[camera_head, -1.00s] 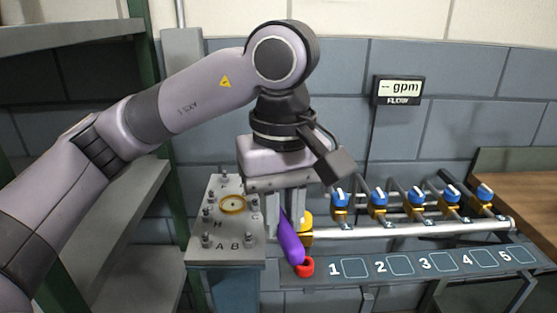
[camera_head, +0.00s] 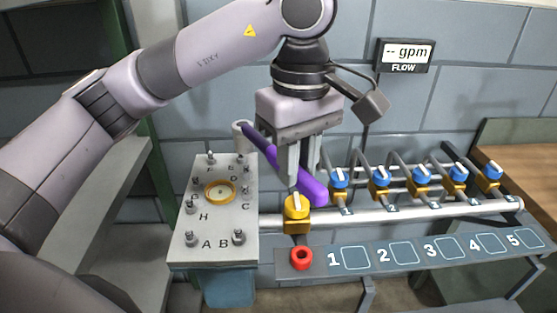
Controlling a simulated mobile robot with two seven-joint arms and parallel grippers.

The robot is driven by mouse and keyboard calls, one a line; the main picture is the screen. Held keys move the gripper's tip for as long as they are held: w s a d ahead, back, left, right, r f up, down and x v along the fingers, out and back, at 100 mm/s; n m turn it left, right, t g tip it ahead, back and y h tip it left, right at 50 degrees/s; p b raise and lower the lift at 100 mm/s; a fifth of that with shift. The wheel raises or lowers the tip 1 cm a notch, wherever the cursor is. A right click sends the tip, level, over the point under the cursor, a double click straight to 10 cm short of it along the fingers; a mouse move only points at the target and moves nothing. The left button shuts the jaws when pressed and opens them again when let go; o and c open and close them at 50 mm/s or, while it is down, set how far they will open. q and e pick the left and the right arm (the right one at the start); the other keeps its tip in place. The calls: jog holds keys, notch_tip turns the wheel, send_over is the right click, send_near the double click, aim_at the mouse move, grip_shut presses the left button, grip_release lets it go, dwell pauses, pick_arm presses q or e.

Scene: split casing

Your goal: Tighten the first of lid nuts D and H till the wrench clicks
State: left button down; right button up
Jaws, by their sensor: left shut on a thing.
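My left gripper (camera_head: 300,182) is shut on a wrench with a purple handle (camera_head: 288,165). The handle slants from upper left to lower right, and its grey cylindrical head (camera_head: 241,140) is up at the back right of the casing lid. I cannot tell whether the head touches a nut. The grey lid (camera_head: 222,240) carries letters and several upright studs with nuts around its edge. Letter D is at the right and H at the left front. A nut (camera_head: 190,206) stands left of H. The nut by D is small and hard to make out. My right gripper is not in view.
A yellow ring (camera_head: 219,191) lies on the lid's middle. A flow display (camera_head: 404,55) hangs on the wall, reading "-- gpm".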

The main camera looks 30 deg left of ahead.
pick_arm(q)
jog(key=shift+w+d+f+n+b, duration=0.3)
jog(key=shift+w+f+n, duration=0.25)
jog(key=shift+w, duration=0.2)
jog(key=shift+w+d+f+n+b, duration=0.25)
jog(key=shift+w+f+n, duration=0.25)
jog(key=shift+w+n, duration=0.15)
jog(key=shift+w+d+f+n+b, duration=0.25)
jog(key=shift+w+f+n, duration=0.25)
jog(key=shift+w, duration=0.3)
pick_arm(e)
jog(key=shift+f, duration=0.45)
pick_arm(q)
jog(key=shift+d, duration=0.1)
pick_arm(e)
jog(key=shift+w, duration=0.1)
pick_arm(q)
jog(key=shift+f, duration=0.1)
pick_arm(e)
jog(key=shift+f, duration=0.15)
pick_arm(q)
notch_tip(320, 180, down, 3)
jog(key=b, duration=0.3)
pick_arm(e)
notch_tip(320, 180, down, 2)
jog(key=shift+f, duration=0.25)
pick_arm(q)
jog(key=shift+s, duration=0.15)
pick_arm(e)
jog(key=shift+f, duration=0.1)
